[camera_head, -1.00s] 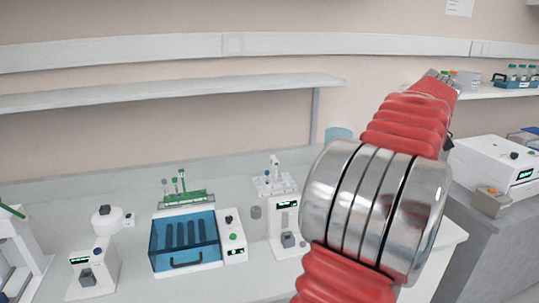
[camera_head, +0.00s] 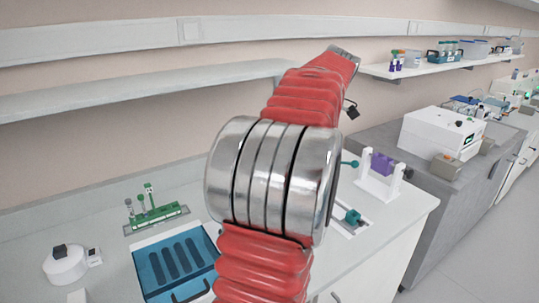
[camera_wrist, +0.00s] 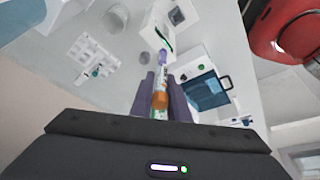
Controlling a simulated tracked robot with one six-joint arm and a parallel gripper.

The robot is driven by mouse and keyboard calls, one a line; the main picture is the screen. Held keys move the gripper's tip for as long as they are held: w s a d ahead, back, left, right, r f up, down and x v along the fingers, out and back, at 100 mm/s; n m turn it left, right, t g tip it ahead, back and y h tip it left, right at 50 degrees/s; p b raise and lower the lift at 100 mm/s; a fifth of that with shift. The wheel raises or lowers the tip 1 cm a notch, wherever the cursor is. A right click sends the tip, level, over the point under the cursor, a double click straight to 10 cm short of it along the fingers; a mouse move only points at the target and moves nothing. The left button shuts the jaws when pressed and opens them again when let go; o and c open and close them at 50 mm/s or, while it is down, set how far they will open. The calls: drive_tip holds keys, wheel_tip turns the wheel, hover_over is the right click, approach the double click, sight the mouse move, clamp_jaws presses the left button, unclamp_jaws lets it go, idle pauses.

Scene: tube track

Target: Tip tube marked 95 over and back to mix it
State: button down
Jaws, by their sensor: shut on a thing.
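My gripper (camera_wrist: 164,97) shows in the wrist view, its two dark fingers shut on a slim tube (camera_wrist: 162,80). The tube has a pale label, an orange band near the palm and a purple end pointing away. I cannot read a number on it. It is held clear of the bench, with the bench top far behind it. In the head view my red arm fills the middle, and the gripper and tube cannot be made out there.
A green rack (camera_head: 160,219) with a few tubes stands behind a blue-lidded bath (camera_head: 172,262). A white stand with a purple block (camera_head: 382,164) is right of my arm. A white machine (camera_head: 430,135) sits on the grey bench. A wall shelf (camera_head: 140,93) runs behind.

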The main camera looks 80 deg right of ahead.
drive_tip(key=shift+w, duration=0.2)
drive_tip(key=shift+w, duration=0.1)
